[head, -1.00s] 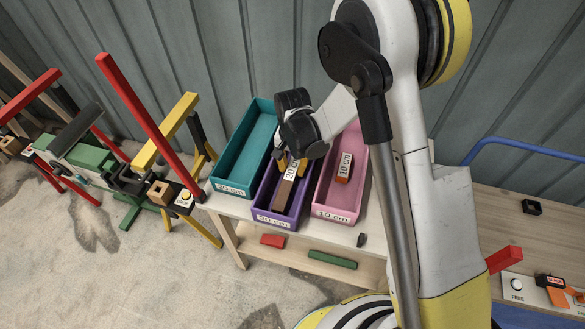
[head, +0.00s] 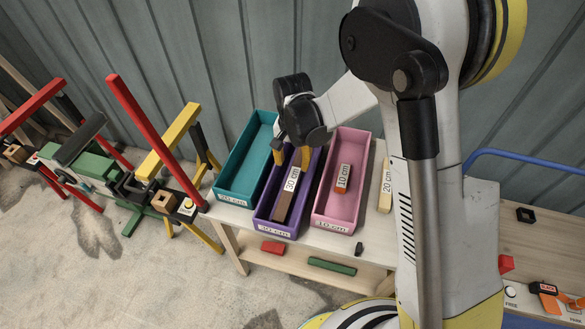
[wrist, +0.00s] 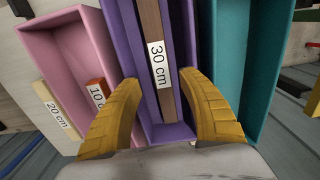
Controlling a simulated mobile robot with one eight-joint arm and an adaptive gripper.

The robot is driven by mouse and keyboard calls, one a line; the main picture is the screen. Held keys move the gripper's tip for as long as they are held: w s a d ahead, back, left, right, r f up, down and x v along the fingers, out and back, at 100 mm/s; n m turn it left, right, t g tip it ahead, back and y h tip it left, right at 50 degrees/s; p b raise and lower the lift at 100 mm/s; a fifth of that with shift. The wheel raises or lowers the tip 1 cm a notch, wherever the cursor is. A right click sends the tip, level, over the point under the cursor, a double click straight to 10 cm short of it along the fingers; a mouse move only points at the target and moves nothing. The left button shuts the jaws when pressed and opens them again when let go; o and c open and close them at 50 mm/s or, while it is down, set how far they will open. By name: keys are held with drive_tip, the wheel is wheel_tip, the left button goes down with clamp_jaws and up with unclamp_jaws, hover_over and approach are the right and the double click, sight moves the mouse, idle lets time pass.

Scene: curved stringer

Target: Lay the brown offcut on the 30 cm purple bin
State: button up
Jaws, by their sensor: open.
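The brown offcut (head: 283,204), with a white "30 cm" label, lies lengthwise inside the purple bin (head: 260,226), whose front label reads 30 cm. In the wrist view the offcut (wrist: 152,20) rests between the walls of the purple bin (wrist: 119,35). My gripper (head: 291,157) is open above the far end of the bin. In the wrist view its yellow fingers (wrist: 158,100) stand apart on either side of the purple bin, and nothing is between them but the view down to the offcut.
A teal bin (head: 235,198) stands left of the purple one. A pink bin (head: 334,222) to the right holds an orange 10 cm piece (head: 342,178). A pale 20 cm piece (head: 385,190) lies beside it. Red (head: 273,247) and green (head: 332,266) pieces lie on the lower shelf.

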drive_tip(key=s+d+r+n+t, duration=0.1)
drive_tip(key=s+d+r+t, duration=0.2)
drive_tip(key=r, duration=0.6)
drive_tip(key=s+d+r+n, duration=0.1)
drive_tip(key=s+d+r, duration=0.3)
drive_tip(key=r, duration=0.5)
drive_tip(key=s+d+r+n+t, duration=0.2)
drive_tip(key=s+d+r+t, duration=0.2)
drive_tip(key=s+d, duration=0.4)
drive_tip(key=s+r, duration=0.1)
drive_tip(key=s, duration=0.1)
drive_tip(key=shift+s+d+r+p, duration=0.15)
drive_tip(key=shift+s+d+p, duration=0.1)
drive_tip(key=shift+s+p, duration=0.15)
